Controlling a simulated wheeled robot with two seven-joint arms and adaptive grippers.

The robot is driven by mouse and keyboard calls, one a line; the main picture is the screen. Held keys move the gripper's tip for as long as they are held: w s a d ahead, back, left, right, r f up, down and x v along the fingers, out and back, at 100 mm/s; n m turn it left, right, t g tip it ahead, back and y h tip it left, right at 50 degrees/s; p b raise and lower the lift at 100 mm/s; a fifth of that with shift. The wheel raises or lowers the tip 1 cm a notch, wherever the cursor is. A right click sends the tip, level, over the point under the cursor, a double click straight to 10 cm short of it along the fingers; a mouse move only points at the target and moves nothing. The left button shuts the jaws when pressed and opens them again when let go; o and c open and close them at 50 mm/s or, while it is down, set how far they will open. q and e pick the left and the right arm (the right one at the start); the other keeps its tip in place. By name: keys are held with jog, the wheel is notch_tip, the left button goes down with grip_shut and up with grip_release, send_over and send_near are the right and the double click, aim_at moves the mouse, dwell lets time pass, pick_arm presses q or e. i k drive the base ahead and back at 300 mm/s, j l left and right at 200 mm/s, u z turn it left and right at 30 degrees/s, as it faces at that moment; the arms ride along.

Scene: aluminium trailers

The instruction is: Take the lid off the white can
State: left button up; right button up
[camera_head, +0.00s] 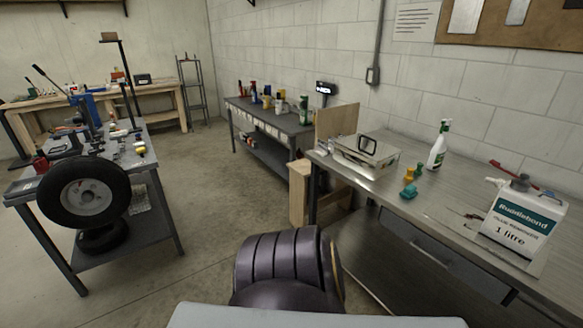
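The white can (523,224) stands upright on the metal workbench at the right. It has a teal label band and the words "1 litre". A grey lid (521,181) sits on its top. Neither of my grippers is in view. A dark ribbed part at the bottom centre looks like one of my own arm links, away from the can.
On the metal workbench (400,208) stand a spray bottle (438,147), a silver box (366,155) and small yellow and green items (409,190). A red-handled tool (510,170) lies behind the can. A bench with a tyre (62,190) is at left. The floor between is clear.

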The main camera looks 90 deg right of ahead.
aim_at(522, 182)
jog(key=z, duration=4.5)
